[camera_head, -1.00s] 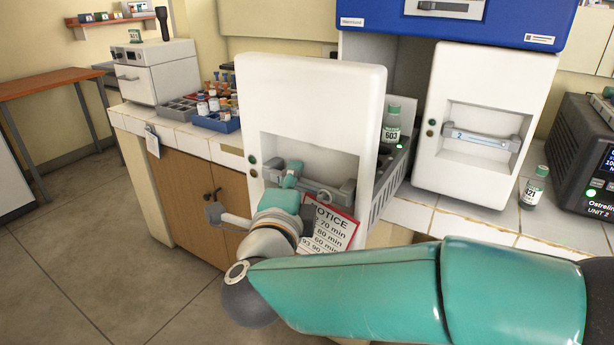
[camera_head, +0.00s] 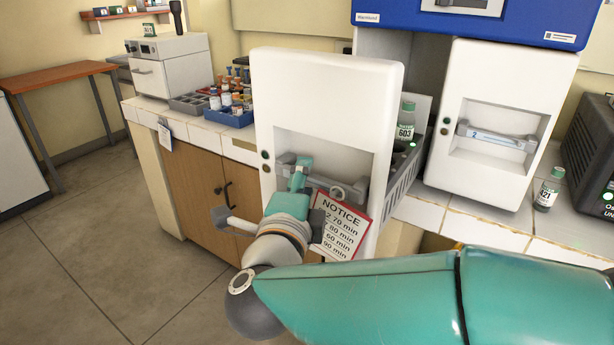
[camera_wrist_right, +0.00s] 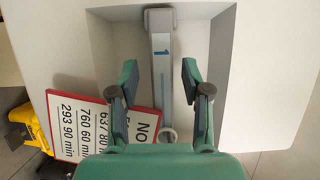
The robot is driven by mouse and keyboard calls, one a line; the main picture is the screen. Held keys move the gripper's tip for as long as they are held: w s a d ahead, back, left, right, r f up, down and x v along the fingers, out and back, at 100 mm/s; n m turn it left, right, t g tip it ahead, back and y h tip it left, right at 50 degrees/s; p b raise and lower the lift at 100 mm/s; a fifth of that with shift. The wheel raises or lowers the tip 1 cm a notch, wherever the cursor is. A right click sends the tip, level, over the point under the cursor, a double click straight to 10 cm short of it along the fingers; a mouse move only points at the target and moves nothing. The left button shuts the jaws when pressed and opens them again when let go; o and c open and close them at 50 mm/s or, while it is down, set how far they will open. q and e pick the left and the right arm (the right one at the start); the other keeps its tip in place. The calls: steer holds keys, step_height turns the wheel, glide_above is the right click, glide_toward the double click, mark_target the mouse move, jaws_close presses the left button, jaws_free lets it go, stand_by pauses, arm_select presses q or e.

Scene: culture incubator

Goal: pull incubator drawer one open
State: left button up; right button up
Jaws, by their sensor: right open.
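Incubator drawer one (camera_head: 325,85) stands pulled out from the incubator, with its white front facing me and its grey slotted side (camera_head: 405,175) showing. Its grey bar handle (camera_head: 348,190), marked 1, sits in the recess of the front. My right gripper (camera_head: 303,168) is at the handle. In the right wrist view my right gripper (camera_wrist_right: 159,75) is open, with one finger on each side of the handle (camera_wrist_right: 161,75) and gaps on both sides. A green-capped bottle (camera_head: 405,122) labelled 603 is inside the drawer. My left gripper is not in view.
The drawer marked 2 (camera_head: 490,75) is shut at the right. A bottle labelled 421 (camera_head: 548,190) and a dark unit (camera_head: 590,150) stand on the tiled counter. A red-bordered notice (camera_head: 340,228) hangs low by the drawer. A blue rack (camera_head: 232,118) stands behind left. The floor at left is clear.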

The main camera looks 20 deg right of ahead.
steer(key=v, duration=1)
steer(key=w+f+n+g+y, duration=0.2)
steer(key=w+f+n+y, duration=0.4)
steer(key=f, duration=0.8)
steer(key=w+f+n+g+y, duration=0.1)
steer(key=w+f+n, duration=0.45)
steer(key=f, duration=0.75)
steer(key=s+d+f+n+g+y, duration=0.2)
steer(key=s+f+n+g, duration=0.3)
steer(key=f, duration=0.5)
steer(key=s+d+f+n+g+y, duration=0.1)
steer(key=s+f+n+g, duration=0.1)
steer(key=s+f, duration=0.7)
steer(key=s+f+n+g+y, duration=0.25)
steer(key=s+f+g, duration=0.25)
steer(key=s+f, duration=0.5)
step_height(320, 180, up, 17)
steer(key=s+p, duration=0.1)
steer(key=p, duration=1.4)
steer(key=shift+d+f, duration=0.15)
steer(key=shift+d, duration=0.1)
